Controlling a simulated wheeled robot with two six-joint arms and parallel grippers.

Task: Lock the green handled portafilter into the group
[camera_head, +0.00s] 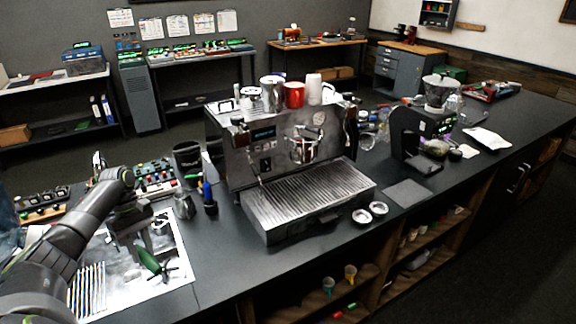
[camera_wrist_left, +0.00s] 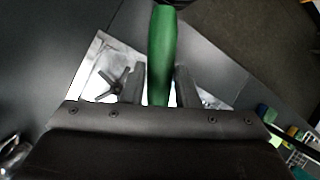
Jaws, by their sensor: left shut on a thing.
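The green handled portafilter shows as a green handle (camera_head: 148,261) at the lower left of the head view, above the white printed sheet. My right gripper is not in view.
A steel pitcher (camera_head: 184,206) and a dark container (camera_head: 187,160) stand between my left arm and the machine. The drip tray (camera_head: 310,198) juts forward. A grinder (camera_head: 422,135) stands further right.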

